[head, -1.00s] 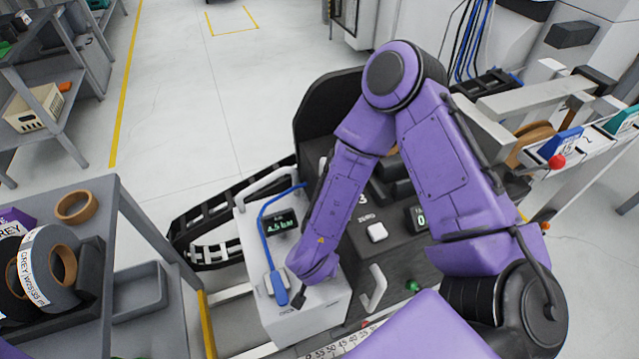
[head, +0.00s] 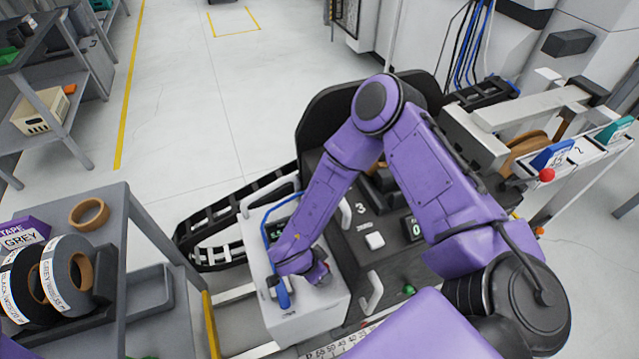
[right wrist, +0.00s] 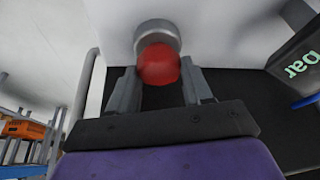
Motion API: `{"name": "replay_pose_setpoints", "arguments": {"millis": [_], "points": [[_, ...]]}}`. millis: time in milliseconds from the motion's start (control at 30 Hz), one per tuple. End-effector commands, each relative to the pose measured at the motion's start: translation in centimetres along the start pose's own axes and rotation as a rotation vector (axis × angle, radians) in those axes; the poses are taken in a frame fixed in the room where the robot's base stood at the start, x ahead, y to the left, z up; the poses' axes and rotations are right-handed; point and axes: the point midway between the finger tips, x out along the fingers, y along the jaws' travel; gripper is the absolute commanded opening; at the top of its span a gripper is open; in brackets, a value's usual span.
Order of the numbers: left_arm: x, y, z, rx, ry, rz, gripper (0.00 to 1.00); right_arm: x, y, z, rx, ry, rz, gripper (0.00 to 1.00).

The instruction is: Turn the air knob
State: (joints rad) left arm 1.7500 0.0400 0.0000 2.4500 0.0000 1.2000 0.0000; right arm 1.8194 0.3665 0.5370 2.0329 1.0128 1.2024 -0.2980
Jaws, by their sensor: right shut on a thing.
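The air knob (right wrist: 158,64) is a rounded red knob on a grey round collar, set on a pale surface, in the right wrist view. My right gripper (right wrist: 160,84) has one finger on each side of it and is shut on it. In the head view my right gripper (head: 320,274) is low over the white box (head: 306,311), at the end of the purple arm. The arm hides part of the box and most of the knob there. My left gripper is not in view.
A blue hose with a blue handle (head: 283,294) lies on the box, beside my gripper. A dark display (right wrist: 303,66) reading "bar" is at right in the wrist view. A grey cart (head: 150,215) with tape rolls stands at left. A black machine panel (head: 378,262) adjoins the box.

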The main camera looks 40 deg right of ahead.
Motion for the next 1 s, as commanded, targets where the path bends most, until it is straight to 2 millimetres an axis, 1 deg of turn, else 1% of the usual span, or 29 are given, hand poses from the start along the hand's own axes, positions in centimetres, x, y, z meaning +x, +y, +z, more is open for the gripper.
{"name": "replay_pose_setpoints", "arguments": {"millis": [33, 200, 433, 700, 1000], "points": [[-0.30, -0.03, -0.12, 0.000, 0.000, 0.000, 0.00, -0.16, -0.03, -0.04, 0.037, -0.001, 0.016, 0.19], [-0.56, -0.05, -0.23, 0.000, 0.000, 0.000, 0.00, -0.11, -0.16, 0.00, 0.156, -0.002, 0.064, 0.19], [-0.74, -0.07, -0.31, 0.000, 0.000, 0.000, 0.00, -0.08, -0.25, -0.01, 0.271, -0.002, 0.111, 0.19], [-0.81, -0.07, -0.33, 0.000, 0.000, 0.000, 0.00, -0.03, -0.27, 0.00, 0.332, -0.002, 0.137, 0.19], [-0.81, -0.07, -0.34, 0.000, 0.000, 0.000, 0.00, -0.03, -0.29, -0.01, 0.342, -0.002, 0.141, 0.19]]}}
